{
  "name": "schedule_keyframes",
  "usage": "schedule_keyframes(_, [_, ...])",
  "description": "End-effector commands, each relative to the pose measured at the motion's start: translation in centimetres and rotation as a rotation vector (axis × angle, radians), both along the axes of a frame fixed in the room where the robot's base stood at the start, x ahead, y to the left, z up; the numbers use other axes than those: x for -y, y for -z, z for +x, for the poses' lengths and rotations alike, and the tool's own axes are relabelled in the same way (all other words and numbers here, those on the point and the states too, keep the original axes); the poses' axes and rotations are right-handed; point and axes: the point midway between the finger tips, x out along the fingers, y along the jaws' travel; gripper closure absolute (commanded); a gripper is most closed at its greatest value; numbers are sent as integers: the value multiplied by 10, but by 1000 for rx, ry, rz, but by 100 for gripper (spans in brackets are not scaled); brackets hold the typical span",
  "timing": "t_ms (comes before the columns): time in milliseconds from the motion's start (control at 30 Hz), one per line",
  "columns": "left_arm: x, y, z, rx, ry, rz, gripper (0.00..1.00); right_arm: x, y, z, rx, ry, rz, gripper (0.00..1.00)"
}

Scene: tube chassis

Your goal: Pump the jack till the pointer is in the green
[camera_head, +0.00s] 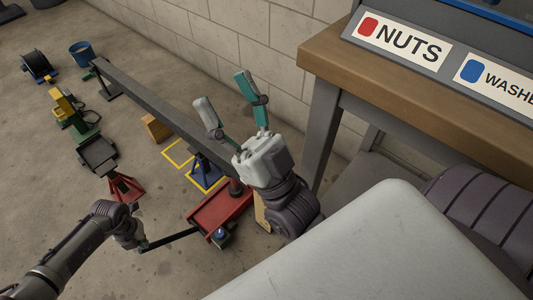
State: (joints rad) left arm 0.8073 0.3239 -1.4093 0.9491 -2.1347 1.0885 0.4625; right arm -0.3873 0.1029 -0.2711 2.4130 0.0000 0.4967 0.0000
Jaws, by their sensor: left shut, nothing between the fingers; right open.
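The red jack (222,206) sits on the floor near the lower middle, below the near end of a long grey beam (155,98). Its dark handle (172,239) reaches left from the jack toward my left gripper. My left gripper (137,244) is shut at the handle's outer end with nothing between its fingers; I cannot tell whether it touches the handle. My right gripper (224,90) is open and empty, raised above the beam's near end with its fingers spread. A small blue round part (220,233) shows at the jack's front. I cannot make out a pointer or a green zone.
A blue stand (206,174) is on yellow floor marks beside the beam. A red stand (124,188) and a wooden block (156,127) stand nearby. A workbench (335,65) with a NUTS label fills the right.

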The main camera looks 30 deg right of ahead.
Motion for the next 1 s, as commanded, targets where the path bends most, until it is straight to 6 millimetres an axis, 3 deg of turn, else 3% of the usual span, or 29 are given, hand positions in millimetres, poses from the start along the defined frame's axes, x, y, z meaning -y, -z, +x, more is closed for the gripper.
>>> schedule_keyframes(200, [-1, -12, 0, 0, 0, 1, 100, -4, 20, 29, -209, 12, -64, 39])
schedule_keyframes(500, [0, -25, 0, 0, 0, 1, 100, -5, 60, 56, -489, 27, -144, 39])
schedule_keyframes(1000, [0, -45, 0, 0, 0, 0, 100, 3, 138, 67, -944, 50, -265, 39])
